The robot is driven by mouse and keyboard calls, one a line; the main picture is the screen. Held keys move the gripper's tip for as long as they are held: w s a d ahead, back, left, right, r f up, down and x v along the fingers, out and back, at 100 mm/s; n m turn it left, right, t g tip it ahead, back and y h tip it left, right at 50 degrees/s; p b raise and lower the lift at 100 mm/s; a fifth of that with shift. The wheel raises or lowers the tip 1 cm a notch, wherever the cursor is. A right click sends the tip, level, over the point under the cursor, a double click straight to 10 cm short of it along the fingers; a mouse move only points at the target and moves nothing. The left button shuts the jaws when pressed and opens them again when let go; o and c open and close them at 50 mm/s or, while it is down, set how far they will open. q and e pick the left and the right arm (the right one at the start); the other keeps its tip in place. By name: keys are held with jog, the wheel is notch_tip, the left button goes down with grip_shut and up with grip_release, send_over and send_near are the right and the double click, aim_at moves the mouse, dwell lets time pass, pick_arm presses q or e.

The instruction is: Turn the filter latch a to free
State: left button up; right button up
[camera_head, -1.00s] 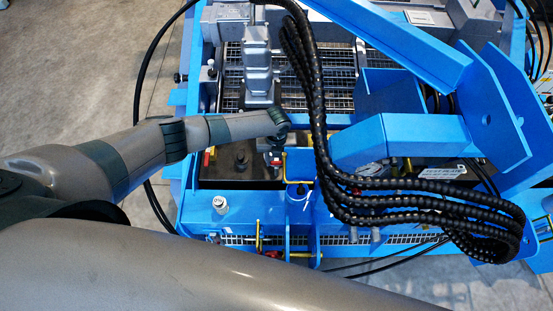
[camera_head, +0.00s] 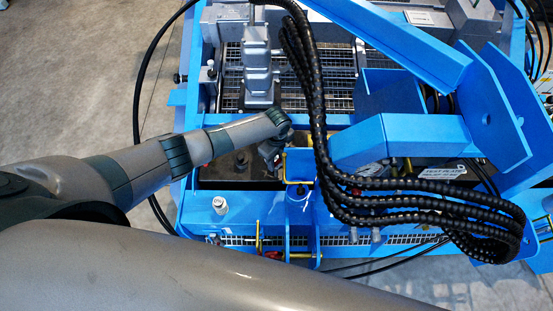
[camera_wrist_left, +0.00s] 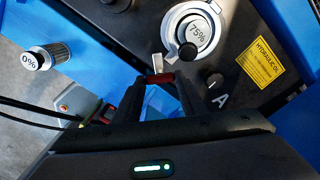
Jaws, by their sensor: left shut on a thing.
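In the left wrist view, a small red latch handle (camera_wrist_left: 160,77) lies between the fingertips of my left gripper (camera_wrist_left: 162,84), which is shut on it. The handle sits just below a round silver-rimmed filter (camera_wrist_left: 193,28) marked 75%, on a dark panel. A white letter A (camera_wrist_left: 220,101) is printed on the panel to the right. In the head view my left gripper (camera_head: 270,160) is over the dark recess of the blue machine, and the handle is hidden there. My right gripper is not in view.
A loose filter (camera_wrist_left: 47,57) marked 0% stands on the blue frame; it also shows in the head view (camera_head: 220,204). A thick black hose bundle (camera_head: 312,90) hangs close right of my gripper. A grey stepped block (camera_head: 257,65) stands behind it.

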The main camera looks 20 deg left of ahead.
pick_arm(q)
jog(key=n, duration=0.3)
jog(key=shift+r+n+p, duration=0.1)
jog(key=shift+n+p, duration=0.25)
jog(key=shift+n, duration=0.05)
jog(key=shift+n+p, duration=0.4)
jog(key=shift+n, duration=1.2)
jog(key=shift+w, duration=0.1)
jog(key=o, duration=1.1)
jog(key=shift+c, duration=0.2)
